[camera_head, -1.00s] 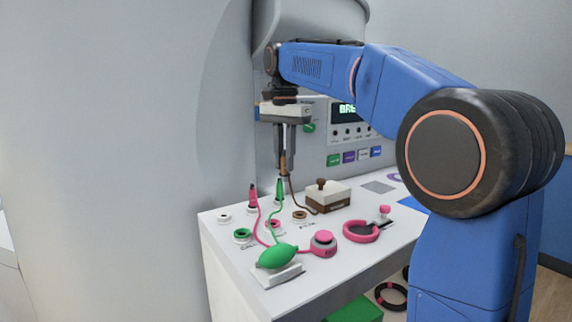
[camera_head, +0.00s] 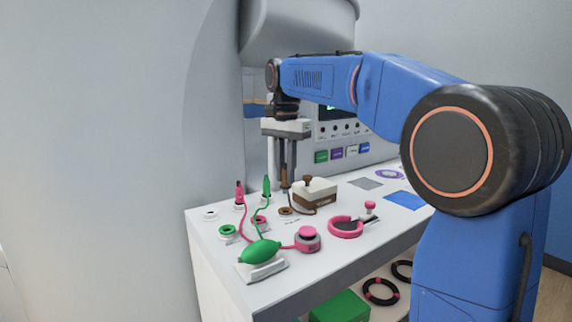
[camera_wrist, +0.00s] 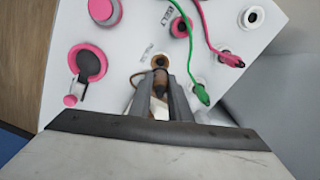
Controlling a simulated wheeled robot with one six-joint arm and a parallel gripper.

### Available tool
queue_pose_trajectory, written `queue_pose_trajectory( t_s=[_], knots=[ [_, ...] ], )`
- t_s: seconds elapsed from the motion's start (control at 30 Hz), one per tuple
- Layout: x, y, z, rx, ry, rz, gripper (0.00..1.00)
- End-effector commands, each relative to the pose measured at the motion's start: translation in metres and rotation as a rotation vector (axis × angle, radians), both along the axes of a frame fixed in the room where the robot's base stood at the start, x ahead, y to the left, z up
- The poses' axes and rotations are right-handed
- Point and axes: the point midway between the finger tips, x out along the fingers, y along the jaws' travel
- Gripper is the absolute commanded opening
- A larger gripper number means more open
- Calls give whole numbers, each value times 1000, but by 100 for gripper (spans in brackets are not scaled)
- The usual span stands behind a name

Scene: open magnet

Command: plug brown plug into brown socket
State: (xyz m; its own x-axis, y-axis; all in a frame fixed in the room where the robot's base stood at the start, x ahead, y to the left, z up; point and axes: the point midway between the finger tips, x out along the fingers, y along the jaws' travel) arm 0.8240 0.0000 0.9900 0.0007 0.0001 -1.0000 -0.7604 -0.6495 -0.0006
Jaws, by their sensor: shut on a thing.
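My gripper (camera_head: 286,185) is shut on the brown plug (camera_wrist: 160,80), which points downward between the fingertips, its thin cord trailing from it. In the head view the plug is largely hidden by the fingers. The brown socket (camera_head: 287,211) is a small ring in the white tabletop. In the head view the plug is above and behind it. In the wrist view the socket (camera_wrist: 159,57) shows just beyond the plug's tip, in line with it. The tip looks apart from the socket, but the exact gap is hard to tell.
The green bulb (camera_head: 260,252) and pink ring (camera_head: 345,226) lie nearer the front.

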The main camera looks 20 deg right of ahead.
Motion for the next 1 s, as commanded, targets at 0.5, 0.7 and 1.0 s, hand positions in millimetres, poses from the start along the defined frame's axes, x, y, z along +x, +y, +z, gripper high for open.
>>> queue_pose_trajectory(
  t_s=[0.5, 0.7, 1.0],
  knots=[
    [0, 0, -36, 0, 1, 0, 0],
    [0, 0, -40, -1, 1, 0, 0],
    [0, 0, -40, 0, 0, 0, 0]
  ],
)
